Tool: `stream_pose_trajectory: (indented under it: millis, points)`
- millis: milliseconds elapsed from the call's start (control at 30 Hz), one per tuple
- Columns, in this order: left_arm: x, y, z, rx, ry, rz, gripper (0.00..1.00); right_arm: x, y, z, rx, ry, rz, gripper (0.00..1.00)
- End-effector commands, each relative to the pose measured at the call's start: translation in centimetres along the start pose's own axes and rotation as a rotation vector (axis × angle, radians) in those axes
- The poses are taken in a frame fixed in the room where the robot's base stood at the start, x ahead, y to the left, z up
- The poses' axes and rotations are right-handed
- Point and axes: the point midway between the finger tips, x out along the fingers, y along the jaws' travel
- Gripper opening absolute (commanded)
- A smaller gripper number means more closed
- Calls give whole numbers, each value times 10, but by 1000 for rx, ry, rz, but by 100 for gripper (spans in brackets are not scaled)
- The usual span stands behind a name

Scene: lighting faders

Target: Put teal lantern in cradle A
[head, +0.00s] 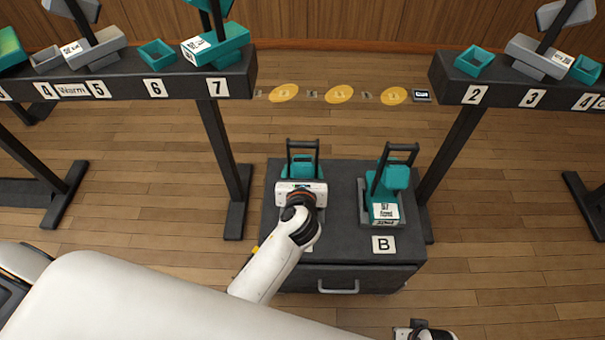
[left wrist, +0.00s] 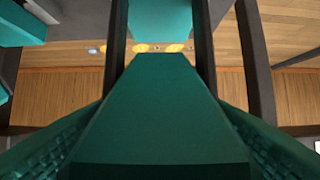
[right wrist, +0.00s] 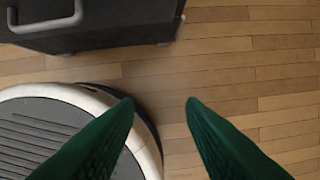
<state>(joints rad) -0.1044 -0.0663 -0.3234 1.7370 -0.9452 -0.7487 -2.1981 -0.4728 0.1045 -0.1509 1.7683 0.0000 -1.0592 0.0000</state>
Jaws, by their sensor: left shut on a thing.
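A teal lantern (head: 302,168) with a dark handle stands upright at the left side of the dark cabinet top. My left gripper (head: 301,190) is shut on it from the front; its teal body (left wrist: 160,110) fills the middle of the left wrist view, between the fingers. The gripper and arm hide the cradle below it and most of the label there, so I cannot tell whether it is seated. Another teal lantern (head: 396,176) stands in the grey cradle behind the B label (head: 383,244). My right gripper (right wrist: 160,108) is open and empty, low over the floor.
The dark cabinet (head: 345,245) has a front drawer handle (head: 338,287). Dark racks stand at the left (head: 130,85) and right (head: 500,90), with numbered places, teal trays and lanterns. Yellow floor discs (head: 340,94) lie behind the cabinet.

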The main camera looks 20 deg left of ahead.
Motion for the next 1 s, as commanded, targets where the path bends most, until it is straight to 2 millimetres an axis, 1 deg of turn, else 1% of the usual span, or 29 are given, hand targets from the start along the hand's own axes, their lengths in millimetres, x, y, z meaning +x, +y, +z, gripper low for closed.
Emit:
stream_pose_trajectory:
  millis: [33, 333, 367, 400, 500, 833, 867, 967, 1000]
  points:
    - [0, 1, -3, -2, 8, 2, 0, -1, 0, 0, 0, 0, 0, 36]
    - [1, 1, -2, -1, 7, 2, 0, -1, 0, 0, 0, 0, 0, 36]
    - [1, 0, 2, 0, 1, 1, 69, -1, 0, 0, 0, 0, 0, 36]
    - [1, 0, 1, -1, 1, 1, 75, -1, 0, 0, 0, 0, 0, 36]
    - [1, 0, 1, -1, 1, 0, 89, -1, 0, 0, 0, 0, 0, 36]
    - [-2, 0, -1, 0, 1, 0, 89, -2, 0, 1, 0, -3, 0, 36]
    - [-4, 0, -1, 0, 0, 0, 89, -3, 0, 2, 0, -4, 0, 36]
    - [-18, 0, -1, 1, -1, 1, 89, 11, 0, -9, -1, 13, 0, 36]
    - [-26, 0, -2, 1, 0, 1, 89, 16, 0, -12, -2, 18, 1, 36]
